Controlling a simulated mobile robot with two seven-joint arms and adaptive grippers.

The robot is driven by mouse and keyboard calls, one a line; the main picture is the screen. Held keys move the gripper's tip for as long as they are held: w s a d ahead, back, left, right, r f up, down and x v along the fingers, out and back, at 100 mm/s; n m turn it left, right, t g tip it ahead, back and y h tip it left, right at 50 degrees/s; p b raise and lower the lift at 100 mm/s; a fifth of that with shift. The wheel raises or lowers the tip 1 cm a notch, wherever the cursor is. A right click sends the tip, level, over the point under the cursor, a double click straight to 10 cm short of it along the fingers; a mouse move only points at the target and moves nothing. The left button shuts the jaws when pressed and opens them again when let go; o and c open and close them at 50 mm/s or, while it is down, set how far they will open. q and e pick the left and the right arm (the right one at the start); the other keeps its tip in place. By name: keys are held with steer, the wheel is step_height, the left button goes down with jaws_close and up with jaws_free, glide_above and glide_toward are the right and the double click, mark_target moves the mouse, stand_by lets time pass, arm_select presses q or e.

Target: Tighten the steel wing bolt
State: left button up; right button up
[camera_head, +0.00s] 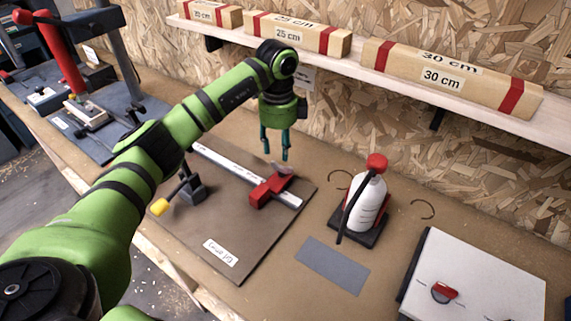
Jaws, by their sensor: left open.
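The steel wing bolt (284,169) shows as a small grey piece on top of a red block (266,190). The red block sits on a pale metal rail (222,162), which lies across a brown board (190,232). My left gripper (275,156) points down with its two teal fingers apart. In the picture it is just above and left of the wing bolt and appears empty. I cannot tell the exact gap between fingertips and bolt. My right gripper is not in view.
A black post with a yellow-tipped lever (188,192) stands on the board. A shelf (400,85) with labelled wooden blocks overhangs the back.

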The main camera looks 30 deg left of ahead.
mark_target(281, 166)
arm_select(q)
step_height(281, 166, down, 3)
steer(key=shift+w+d+r+p, duration=0.1)
steer(key=shift+d+r+p, duration=0.05)
steer(key=shift+p, duration=0.4)
steer(key=shift+f+p, duration=0.4)
steer(key=shift+f, duration=1.3)
steer(key=shift+w, duration=0.1)
steer(key=shift+c, duration=0.8)
steer(key=c, duration=0.7)
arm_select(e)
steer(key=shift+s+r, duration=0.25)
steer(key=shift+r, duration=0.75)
